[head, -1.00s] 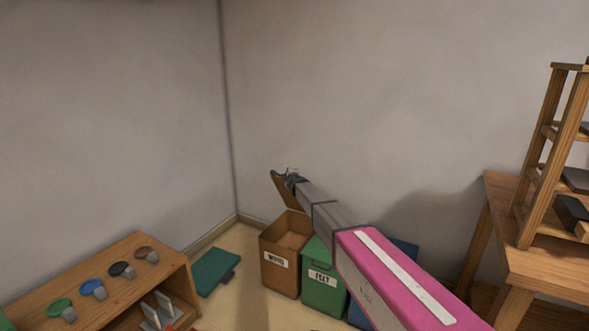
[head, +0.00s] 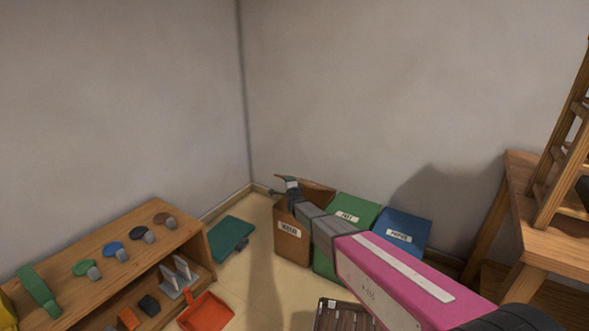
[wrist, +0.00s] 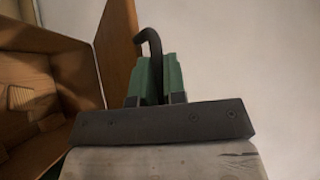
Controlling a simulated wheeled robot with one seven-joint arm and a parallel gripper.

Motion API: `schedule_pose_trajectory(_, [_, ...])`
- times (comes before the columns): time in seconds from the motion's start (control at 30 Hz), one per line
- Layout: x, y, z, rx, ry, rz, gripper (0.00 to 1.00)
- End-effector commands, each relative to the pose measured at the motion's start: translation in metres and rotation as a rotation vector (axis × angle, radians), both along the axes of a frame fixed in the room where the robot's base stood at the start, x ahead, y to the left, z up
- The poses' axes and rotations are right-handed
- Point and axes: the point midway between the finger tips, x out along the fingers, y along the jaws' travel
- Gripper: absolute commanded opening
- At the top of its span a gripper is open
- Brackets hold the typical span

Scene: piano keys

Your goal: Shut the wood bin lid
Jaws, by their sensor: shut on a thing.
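The brown wood bin (head: 291,247) stands in the room's corner, and its open inside (wrist: 40,95) with wooden pieces shows at left in the wrist view. Its brown lid (head: 318,187) is tilted above the bin, partly open; it shows as a board (wrist: 118,40) in the wrist view. My gripper (head: 284,191) is at the lid's edge. In the wrist view its green fingers (wrist: 155,80) are shut on a dark bent handle (wrist: 151,45) that curves towards the lid. My arm hides part of the bin's right side.
A green felt bin (head: 352,217) and a blue paper bin (head: 404,232) stand to the right, lids closed. A low wooden shelf (head: 75,262) is at left, a green dustpan-like thing (head: 232,236) on the floor. A wooden table (head: 545,240) is at far right.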

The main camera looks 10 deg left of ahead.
Motion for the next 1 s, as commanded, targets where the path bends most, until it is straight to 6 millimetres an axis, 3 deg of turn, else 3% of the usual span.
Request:
schedule_pose_trajectory(0.03, [-0.002, 0.002, -0.02, -0.009, -0.022, -0.003, 0.0])
schedule_pose_trajectory(0.5, [-0.036, 0.016, -0.137, -0.121, -0.336, -0.006, 0.0])
schedule_pose_trajectory(0.7, [-0.041, 0.017, -0.173, -0.141, -0.398, -0.007, 0.0])
schedule_pose_trajectory(1.0, [-0.043, 0.017, -0.202, -0.141, -0.402, -0.006, 0.0])
